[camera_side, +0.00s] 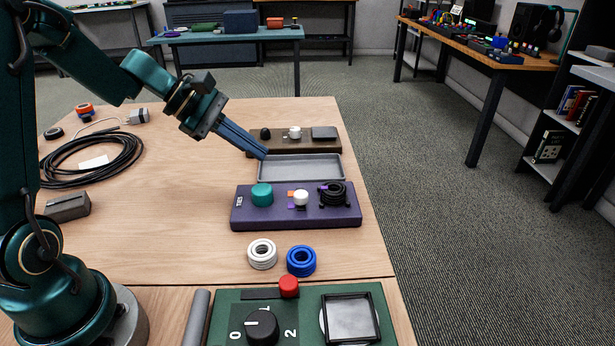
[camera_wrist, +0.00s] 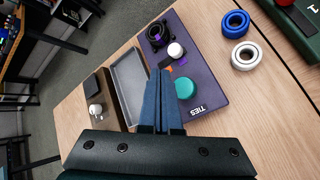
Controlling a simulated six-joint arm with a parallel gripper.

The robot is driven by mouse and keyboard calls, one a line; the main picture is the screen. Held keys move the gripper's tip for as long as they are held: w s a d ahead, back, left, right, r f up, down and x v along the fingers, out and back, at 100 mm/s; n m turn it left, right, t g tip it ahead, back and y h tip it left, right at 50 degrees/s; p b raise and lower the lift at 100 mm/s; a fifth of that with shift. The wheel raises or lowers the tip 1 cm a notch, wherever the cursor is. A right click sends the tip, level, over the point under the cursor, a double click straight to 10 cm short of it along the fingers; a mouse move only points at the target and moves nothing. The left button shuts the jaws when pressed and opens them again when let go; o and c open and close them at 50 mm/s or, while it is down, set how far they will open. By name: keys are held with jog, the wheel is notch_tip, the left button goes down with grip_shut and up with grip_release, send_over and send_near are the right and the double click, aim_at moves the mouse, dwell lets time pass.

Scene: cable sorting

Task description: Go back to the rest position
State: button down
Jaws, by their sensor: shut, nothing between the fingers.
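My gripper (camera_side: 263,154) is shut and empty, held above the table near the left end of the grey tray (camera_side: 318,178). In the wrist view, my gripper (camera_wrist: 162,73) reaches over the gap between the grey tray (camera_wrist: 113,72) and the purple TIES board (camera_wrist: 207,80). The rest position itself is not marked in either view.
A dark brown board (camera_side: 258,147) lies behind the tray. A green panel (camera_side: 228,304) with a dial is at the front. A black cable coil (camera_side: 90,160) lies at left. The table's middle is clear.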

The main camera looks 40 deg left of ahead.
jog(key=s+d+r+m+g, duration=0.1)
jog(key=s+d+r+m, duration=0.6)
jog(key=d+m, duration=0.3)
jog(key=s+a+f+m+y, duration=0.1)
jog(key=s+f+m+y, duration=0.1)
jog(key=s+m+y, duration=0.1)
jog(key=s+a+f+m+y, duration=0.1)
jog(key=s+m+y, duration=0.2)
jog(key=s+m, duration=0.3)
jog(key=shift+s+a+f, duration=0.15)
jog(key=shift+s+f, duration=0.25)
jog(key=shift+s, duration=0.85)
